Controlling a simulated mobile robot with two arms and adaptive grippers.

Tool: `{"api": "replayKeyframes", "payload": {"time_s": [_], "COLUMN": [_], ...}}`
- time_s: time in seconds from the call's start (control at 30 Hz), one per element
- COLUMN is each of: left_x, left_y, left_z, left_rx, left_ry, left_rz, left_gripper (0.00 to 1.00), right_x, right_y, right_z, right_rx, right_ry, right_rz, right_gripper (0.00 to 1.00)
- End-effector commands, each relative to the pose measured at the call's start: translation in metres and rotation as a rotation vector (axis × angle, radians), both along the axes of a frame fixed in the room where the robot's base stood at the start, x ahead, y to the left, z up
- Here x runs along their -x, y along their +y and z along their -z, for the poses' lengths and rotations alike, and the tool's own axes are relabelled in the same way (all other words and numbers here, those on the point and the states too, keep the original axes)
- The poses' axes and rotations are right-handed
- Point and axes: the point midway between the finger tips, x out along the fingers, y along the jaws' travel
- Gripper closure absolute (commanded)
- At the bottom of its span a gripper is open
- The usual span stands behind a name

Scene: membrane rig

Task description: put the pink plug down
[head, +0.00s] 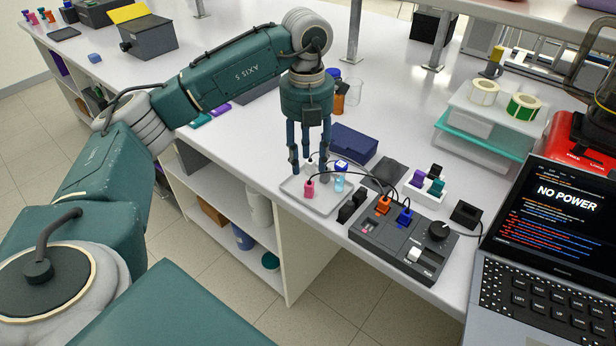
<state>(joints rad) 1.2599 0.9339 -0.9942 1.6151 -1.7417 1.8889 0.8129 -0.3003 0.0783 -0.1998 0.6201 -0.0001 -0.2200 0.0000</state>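The pink plug (309,190) is in the shallow light grey tray (322,207) on the bench. A dark cable runs near it toward the dark control box (402,243); I cannot tell clearly where that cable ends. My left gripper (309,170) points down above the tray with its fingers spread. The plug shows just below and between the fingertips, and no finger appears closed on it. My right gripper is not in view.
A blue-capped vial (340,178) stands in the tray's right part. Orange (383,205) and blue (404,217) plugs sit in the control box. A laptop (556,225) showing "NO POWER" is at right. A dark blue box (352,143) lies behind the tray.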

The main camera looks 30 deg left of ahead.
Motion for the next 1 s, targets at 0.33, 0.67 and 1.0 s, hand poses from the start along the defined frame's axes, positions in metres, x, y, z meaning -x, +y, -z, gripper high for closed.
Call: {"api": "replayKeyframes", "payload": {"time_s": [0.33,0.67,1.0], "left_x": [0.0,0.0,0.0], "left_y": [0.0,0.001,0.001], "left_z": [-0.044,-0.046,-0.046], "left_rx": [0.0,0.0,0.0], "left_ry": [0.0,0.001,0.001], "left_rz": [-0.001,-0.001,-0.001], "left_gripper": [0.61,0.61,0.61], "right_x": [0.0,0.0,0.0], "right_y": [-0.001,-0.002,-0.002], "right_z": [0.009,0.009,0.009], "right_rx": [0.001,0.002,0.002], "right_ry": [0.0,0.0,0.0], "right_rz": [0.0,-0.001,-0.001], "right_gripper": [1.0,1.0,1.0]}}
